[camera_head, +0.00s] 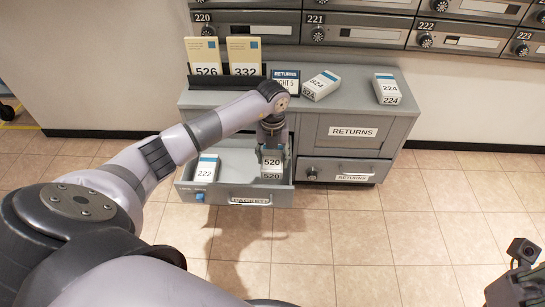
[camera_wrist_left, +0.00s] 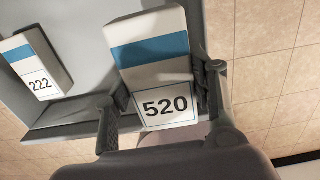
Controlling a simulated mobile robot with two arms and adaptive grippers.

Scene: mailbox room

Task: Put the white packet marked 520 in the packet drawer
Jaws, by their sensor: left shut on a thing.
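The white packet marked 520 (camera_head: 272,164) is held upright by my left gripper (camera_head: 271,148) in the head view, over the right part of the open packet drawer (camera_head: 235,192). Whether it touches the drawer floor I cannot tell. In the left wrist view the packet (camera_wrist_left: 152,55), with its blue band, sits between the two fingers of my left gripper (camera_wrist_left: 160,110). My right gripper (camera_head: 515,280) shows only in part at the lower right edge of the head view, away from the cabinet; its fingers cannot be made out.
A packet marked 222 (camera_head: 206,168) lies in the drawer's left part.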

